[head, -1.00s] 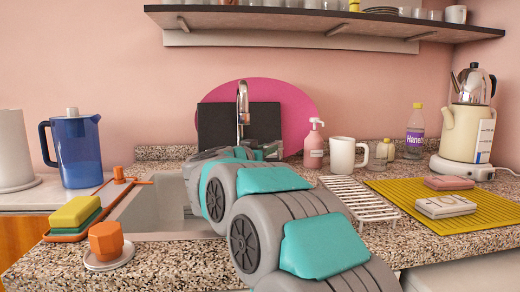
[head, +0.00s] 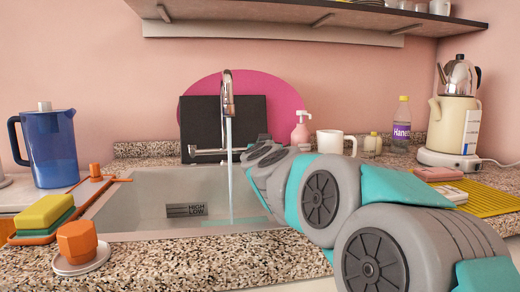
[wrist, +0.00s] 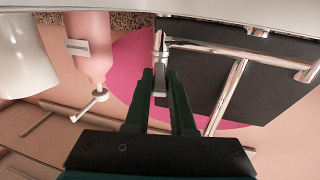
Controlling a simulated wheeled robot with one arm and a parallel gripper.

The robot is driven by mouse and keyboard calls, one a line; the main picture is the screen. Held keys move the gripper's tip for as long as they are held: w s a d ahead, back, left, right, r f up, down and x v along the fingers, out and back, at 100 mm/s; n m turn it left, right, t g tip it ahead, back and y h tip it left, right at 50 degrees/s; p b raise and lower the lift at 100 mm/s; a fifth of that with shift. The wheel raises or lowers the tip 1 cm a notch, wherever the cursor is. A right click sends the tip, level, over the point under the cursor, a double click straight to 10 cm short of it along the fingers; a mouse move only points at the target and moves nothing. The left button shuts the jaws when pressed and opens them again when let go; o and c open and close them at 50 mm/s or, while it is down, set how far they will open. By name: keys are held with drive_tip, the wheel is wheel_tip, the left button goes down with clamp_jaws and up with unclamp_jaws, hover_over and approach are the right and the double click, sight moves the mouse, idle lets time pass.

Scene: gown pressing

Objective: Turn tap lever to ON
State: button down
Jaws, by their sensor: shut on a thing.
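The chrome tap (head: 227,95) stands at the back of the sink, and a stream of water (head: 230,180) falls from its spout into the basin. In the wrist view, which is turned over, the tap pipe (wrist: 228,92) rises in front of the black board. The small metal lever (wrist: 159,44) sits between the dark fingertips of my gripper (wrist: 161,76), which is shut on it. In the head view my arm hides the gripper and the lever.
The sink (head: 150,200) is open left of my arm. A pink soap bottle (head: 301,132) and white mug (head: 336,144) stand close behind my arm.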

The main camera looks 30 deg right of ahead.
drive_tip(key=shift+s+d+f+n+t+y+b, duration=0.2)
drive_tip(key=shift+d+n+t+y+b, duration=0.15)
drive_tip(key=shift+y+b, duration=0.2)
drive_tip(key=shift+d+r+n+y+b, duration=0.2)
drive_tip(key=shift+n+y+b, duration=0.15)
drive_tip(key=shift+b, duration=0.15)
drive_tip(key=shift+s+r+t, duration=0.1)
drive_tip(key=shift+t, duration=0.15)
drive_tip(key=c, duration=0.8)
unclamp_jaws()
drive_tip(key=shift+o, duration=0.2)
drive_tip(key=v, duration=0.7)
drive_tip(key=shift+s+a, duration=0.2)
drive_tip(key=shift+s, duration=0.15)
